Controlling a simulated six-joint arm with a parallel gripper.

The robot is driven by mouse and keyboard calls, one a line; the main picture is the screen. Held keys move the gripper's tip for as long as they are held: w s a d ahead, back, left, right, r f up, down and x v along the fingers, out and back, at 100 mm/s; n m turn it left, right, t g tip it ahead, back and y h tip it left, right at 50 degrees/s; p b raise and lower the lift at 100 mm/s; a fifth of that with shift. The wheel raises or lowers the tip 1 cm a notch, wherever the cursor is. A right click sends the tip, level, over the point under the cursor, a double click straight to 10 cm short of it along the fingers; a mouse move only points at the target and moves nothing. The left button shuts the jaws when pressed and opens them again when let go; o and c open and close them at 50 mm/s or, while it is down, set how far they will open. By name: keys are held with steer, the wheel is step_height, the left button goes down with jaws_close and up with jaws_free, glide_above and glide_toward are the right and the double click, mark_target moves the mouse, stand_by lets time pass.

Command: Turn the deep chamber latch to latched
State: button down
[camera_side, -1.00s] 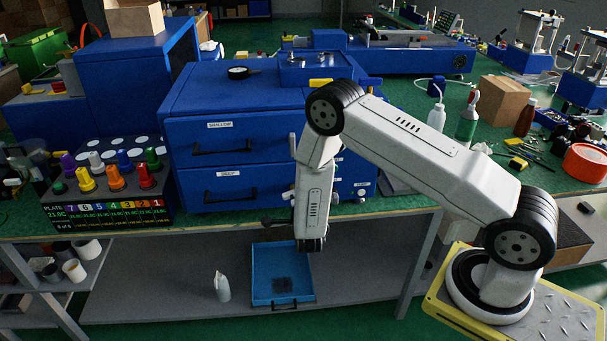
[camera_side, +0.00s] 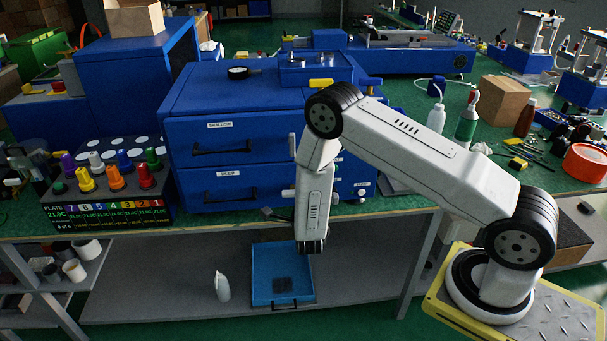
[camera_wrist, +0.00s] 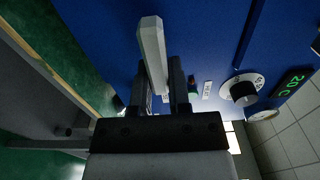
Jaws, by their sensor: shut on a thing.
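The deep chamber (camera_side: 231,185) is the lower blue front, labelled DEEP, on the bench in the side view. In the wrist view a pale grey faceted bar, which looks like the latch handle (camera_wrist: 151,48), runs between the dark fingers of my gripper (camera_wrist: 166,82). My gripper is shut on it, and the handle's free end sticks out past the fingertips. In the side view my gripper (camera_side: 270,214) shows as a small dark shape low by the chamber's right side. The latch pivot and any latch markings are hidden.
The shallow chamber (camera_side: 228,135) sits directly above, with its own dark pull. A dial (camera_wrist: 242,89) and a green 20 C display (camera_wrist: 288,84) are to the right in the wrist view. The bench edge (camera_side: 120,229) runs just below; a blue tray (camera_side: 260,271) lies on the shelf.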

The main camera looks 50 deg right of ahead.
steer(key=c, duration=0.6)
jaws_free()
steer(key=shift+a, duration=0.1)
steer(key=shift+v, duration=3.85)
